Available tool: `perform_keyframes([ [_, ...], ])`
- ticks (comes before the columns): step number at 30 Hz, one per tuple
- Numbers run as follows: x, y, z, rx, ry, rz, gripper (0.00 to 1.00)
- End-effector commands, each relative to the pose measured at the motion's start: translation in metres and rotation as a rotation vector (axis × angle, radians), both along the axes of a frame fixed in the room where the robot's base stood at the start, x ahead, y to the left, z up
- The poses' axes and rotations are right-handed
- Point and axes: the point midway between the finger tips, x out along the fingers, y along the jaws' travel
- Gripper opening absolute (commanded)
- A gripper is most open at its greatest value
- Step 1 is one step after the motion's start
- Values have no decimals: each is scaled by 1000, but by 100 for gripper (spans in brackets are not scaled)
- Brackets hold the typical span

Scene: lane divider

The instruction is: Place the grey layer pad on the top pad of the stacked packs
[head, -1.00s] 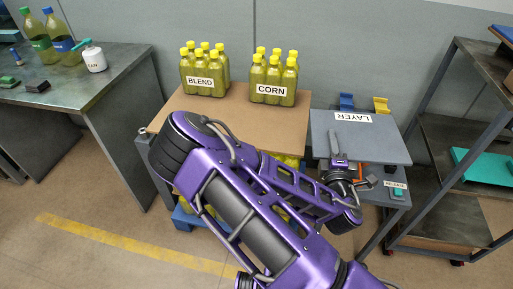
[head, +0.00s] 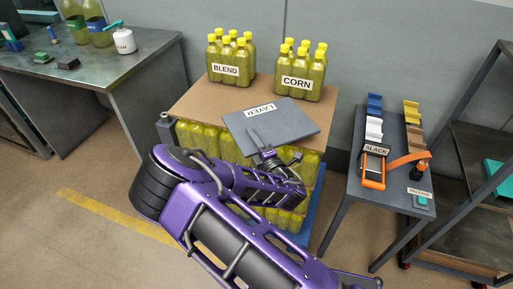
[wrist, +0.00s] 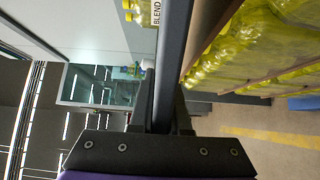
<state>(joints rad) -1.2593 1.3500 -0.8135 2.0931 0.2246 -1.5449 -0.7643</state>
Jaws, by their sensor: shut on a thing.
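The grey layer pad (head: 272,124), labelled LAYER, is held flat over the front right part of the brown top pad (head: 198,98) and juts past its front edge. My gripper (head: 260,150) is shut on the pad's front edge. In the wrist view the layer pad (wrist: 173,60) is seen edge-on between the jaws (wrist: 160,122). The top pad (wrist: 208,30) runs close beside it; I cannot tell the exact gap. The stacked packs (head: 195,137) of yellow bottles are under the top pad, partly hidden by my arm.
BLEND bottles (head: 229,62) and CORN bottles (head: 302,74) stand on the back of the top pad. At right, a side table (head: 350,212) bears an orange strap tool (head: 373,168) labelled SLACK and coloured brackets. A metal bench (head: 130,75) stands left, a shelf rack (head: 480,150) far right.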

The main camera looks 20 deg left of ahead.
Motion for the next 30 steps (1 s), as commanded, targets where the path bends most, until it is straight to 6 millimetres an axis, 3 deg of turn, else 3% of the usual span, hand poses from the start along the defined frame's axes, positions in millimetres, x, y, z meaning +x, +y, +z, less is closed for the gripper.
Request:
perform_keyframes([
  [13,1,-1,-49,0,-1,-2,0],
  [24,1,-1,-54,2,-1,-3,0],
  [25,0,-1,-54,2,-1,-2,16],
  [30,0,-1,-53,1,0,-2,45],
])
